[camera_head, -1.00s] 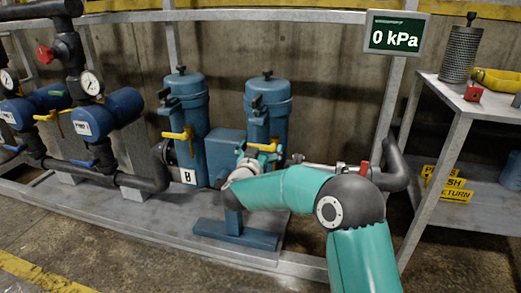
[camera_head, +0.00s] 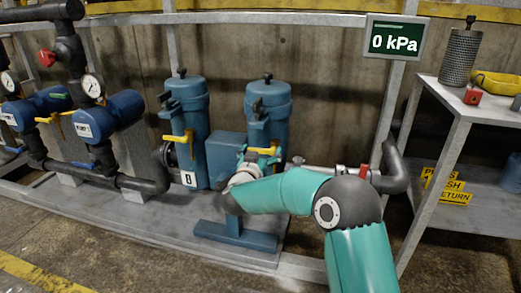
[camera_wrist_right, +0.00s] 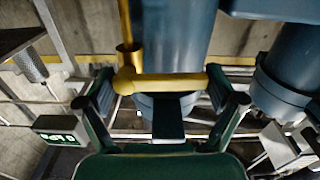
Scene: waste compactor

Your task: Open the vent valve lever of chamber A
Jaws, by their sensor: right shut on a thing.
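Two blue filter chambers stand side by side on the skid. The left one (camera_head: 189,110) is by a "B" plate; the right one (camera_head: 268,105), taken as chamber A, has its lower part hidden by my arm. My right gripper (camera_head: 262,157) is at the front of the right chamber, on its yellow vent lever (camera_head: 262,150). In the right wrist view the lever (camera_wrist_right: 175,83) lies crosswise between the fingers of my gripper (camera_wrist_right: 160,88), which is shut on it. A vertical yellow stem (camera_wrist_right: 125,25) meets the lever's left end. My left gripper is not in view.
A yellow lever (camera_head: 179,138) sits on chamber B. A display (camera_head: 394,37) reads 0 kPa. A red-handled valve (camera_head: 364,171) is on the pipe at right. A bench (camera_head: 436,97) with a mesh cylinder (camera_head: 460,57) stands further right. The floor in front is clear.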

